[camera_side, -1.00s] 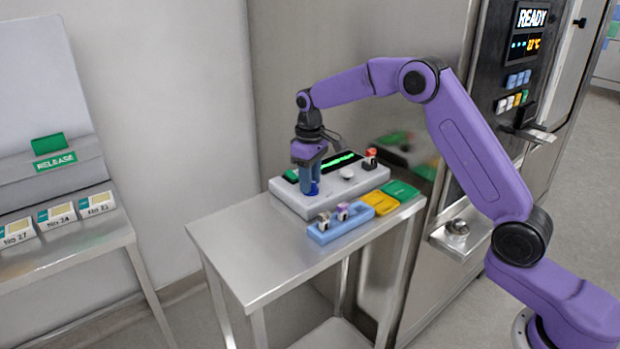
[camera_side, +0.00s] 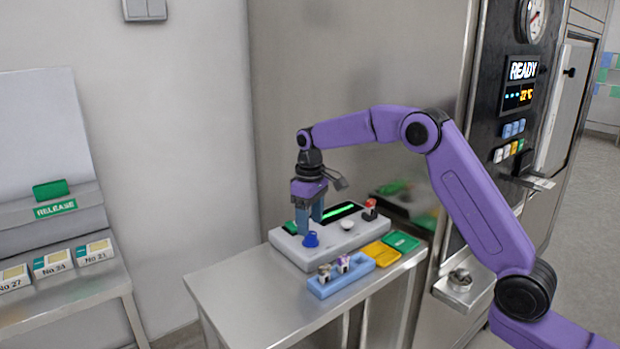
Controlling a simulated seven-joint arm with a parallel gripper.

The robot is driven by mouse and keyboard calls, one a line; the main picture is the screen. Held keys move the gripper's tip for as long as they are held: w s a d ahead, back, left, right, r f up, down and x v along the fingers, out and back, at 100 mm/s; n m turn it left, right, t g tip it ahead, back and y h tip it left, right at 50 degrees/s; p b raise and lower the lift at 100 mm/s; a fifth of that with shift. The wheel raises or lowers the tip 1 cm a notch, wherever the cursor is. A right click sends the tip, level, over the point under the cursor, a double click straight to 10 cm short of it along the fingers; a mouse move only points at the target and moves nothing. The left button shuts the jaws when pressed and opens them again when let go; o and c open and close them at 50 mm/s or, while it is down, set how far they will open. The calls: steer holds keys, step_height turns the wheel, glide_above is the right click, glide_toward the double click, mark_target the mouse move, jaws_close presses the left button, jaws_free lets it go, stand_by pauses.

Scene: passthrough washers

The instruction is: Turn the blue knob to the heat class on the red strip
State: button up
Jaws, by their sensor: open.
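The blue knob (camera_side: 311,240) stands on the left front of the grey console (camera_side: 345,240). My gripper (camera_side: 310,224) points down just above and behind the knob in this view. Its two fingers are apart with nothing visible between them, and the knob shows clear in front of them. I cannot tell whether a fingertip touches the knob. The knob's pointer and any class marks around it are too small to read. I cannot make out a red strip; a small red-topped piece (camera_side: 370,207) stands at the console's right end.
A green-lit display (camera_side: 340,212) and a white button (camera_side: 347,224) are on the console. In front lie a blue holder (camera_side: 335,283) with small pieces, a yellow tray (camera_side: 381,252) and a green tray (camera_side: 402,241). The steel table's front left (camera_side: 235,290) is clear.

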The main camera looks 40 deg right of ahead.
step_height(320, 180, up, 14)
steer(key=shift+r, duration=0.15)
stand_by(0.3)
stand_by(0.4)
